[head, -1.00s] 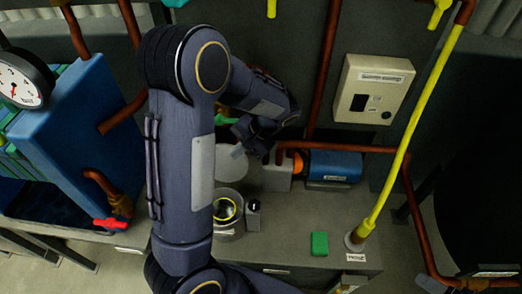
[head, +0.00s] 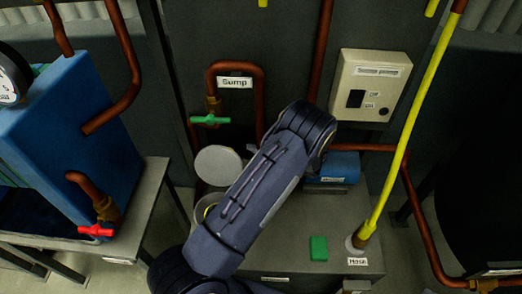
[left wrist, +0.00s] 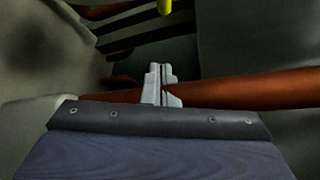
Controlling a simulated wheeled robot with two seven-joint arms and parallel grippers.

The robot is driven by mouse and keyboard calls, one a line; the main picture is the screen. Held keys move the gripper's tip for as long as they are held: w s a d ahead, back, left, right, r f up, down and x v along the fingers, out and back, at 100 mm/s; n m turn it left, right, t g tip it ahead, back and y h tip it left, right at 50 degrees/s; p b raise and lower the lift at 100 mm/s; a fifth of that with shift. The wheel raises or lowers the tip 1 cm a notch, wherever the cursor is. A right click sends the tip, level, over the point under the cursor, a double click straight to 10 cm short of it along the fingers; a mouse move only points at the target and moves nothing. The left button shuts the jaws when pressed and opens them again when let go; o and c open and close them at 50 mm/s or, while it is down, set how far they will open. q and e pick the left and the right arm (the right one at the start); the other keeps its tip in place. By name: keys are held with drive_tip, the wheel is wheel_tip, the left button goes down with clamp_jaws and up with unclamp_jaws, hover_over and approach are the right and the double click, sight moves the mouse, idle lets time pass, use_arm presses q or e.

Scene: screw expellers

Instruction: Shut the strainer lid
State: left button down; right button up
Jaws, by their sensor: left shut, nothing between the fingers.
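The strainer lid (head: 217,165) is a round pale grey disc. It stands open, tilted up at the back of the strainer. The strainer (head: 204,209) is a round pot with a yellow ring at its mouth, on the grey bench. My left arm covers its right part in the head view. My left gripper is hidden behind its own arm in the head view. In the left wrist view my left gripper (left wrist: 161,72) is shut and empty, with a copper pipe (left wrist: 245,91) behind it. It is apart from the lid. My right gripper is not seen.
A copper sump pipe with a green valve handle (head: 209,119) rises behind the lid. A blue motor (head: 340,167), a green block (head: 318,248) and a yellow hose (head: 407,140) are to the right. A blue tank (head: 70,135) stands left. The bench front right is mostly clear.

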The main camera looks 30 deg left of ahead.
use_arm(q)
drive_tip(key=s+a, duration=0.3)
drive_tip(key=shift+s+a+r+p, duration=0.3)
drive_tip(key=shift+a+p, duration=0.05)
drive_tip(key=shift+a, duration=0.05)
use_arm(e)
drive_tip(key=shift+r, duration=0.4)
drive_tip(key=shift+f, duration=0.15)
